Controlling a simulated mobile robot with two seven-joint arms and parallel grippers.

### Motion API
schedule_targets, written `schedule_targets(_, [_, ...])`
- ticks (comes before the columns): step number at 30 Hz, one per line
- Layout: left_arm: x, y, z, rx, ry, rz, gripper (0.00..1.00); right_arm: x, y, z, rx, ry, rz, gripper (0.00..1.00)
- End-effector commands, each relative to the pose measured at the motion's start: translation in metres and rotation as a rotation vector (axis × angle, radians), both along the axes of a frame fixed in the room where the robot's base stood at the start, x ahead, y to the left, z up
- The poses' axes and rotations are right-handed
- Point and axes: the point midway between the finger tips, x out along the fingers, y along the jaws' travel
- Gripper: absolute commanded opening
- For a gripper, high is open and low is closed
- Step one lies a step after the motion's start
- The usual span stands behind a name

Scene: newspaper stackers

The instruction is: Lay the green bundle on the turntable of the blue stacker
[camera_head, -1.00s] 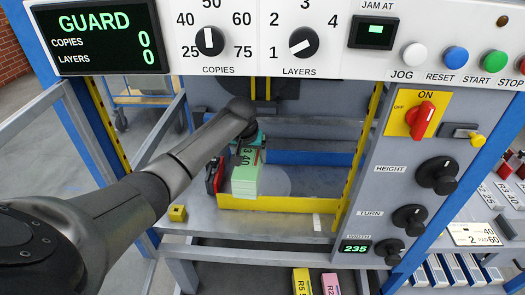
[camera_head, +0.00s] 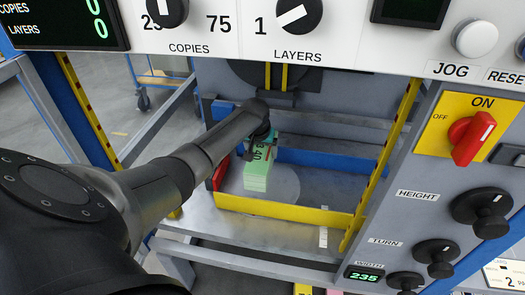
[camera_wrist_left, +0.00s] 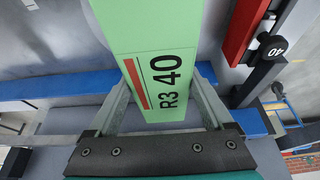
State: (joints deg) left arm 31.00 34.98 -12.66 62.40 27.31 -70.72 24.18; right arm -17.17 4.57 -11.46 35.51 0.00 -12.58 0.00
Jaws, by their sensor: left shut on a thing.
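The green bundle (camera_head: 257,181), a stack of pale green papers marked R3 40, is inside the blue stacker (camera_head: 82,100). The grey round turntable (camera_head: 287,184) shows to its right, with its left part hidden by the bundle. I cannot tell whether the bundle rests on it or hangs just above. My left gripper (camera_head: 261,150) reaches in from the left and is shut on the bundle's far end. In the left wrist view the bundle (camera_wrist_left: 160,60) lies between the two grey fingers. My right gripper is not in view.
A yellow rail (camera_head: 285,210) runs along the bay's front and a blue rail (camera_head: 330,165) behind. A red and black part (camera_head: 221,172) stands left of the bundle. The control panel (camera_head: 410,225) flanks the right, and the knob panel (camera_head: 235,28) hangs above.

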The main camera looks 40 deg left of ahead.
Motion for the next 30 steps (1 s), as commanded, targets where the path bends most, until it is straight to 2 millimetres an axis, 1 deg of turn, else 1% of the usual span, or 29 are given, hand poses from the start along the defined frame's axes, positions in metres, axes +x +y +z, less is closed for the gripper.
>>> schedule_targets(1, [0.003, 0.001, 0.004, 0.002, -0.009, 0.0, 0.0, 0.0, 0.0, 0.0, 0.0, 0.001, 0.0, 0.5])
schedule_targets(11, [0.003, 0.001, 0.005, 0.002, -0.009, 0.0, 0.0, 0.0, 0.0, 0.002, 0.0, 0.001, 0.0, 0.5])
schedule_targets(17, [0.001, 0.0, 0.006, 0.005, -0.007, -0.002, 0.0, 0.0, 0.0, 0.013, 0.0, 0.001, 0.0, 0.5])
schedule_targets(18, [0.001, 0.0, -0.002, 0.004, -0.008, -0.002, 0.0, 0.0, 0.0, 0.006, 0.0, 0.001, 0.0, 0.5])
schedule_targets(19, [0.001, 0.0, -0.006, 0.004, -0.007, -0.002, 0.0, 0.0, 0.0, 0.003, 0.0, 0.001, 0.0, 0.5])
schedule_targets(30, [0.001, 0.0, -0.045, 0.005, -0.007, -0.002, 0.0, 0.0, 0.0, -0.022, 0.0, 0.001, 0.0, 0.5])
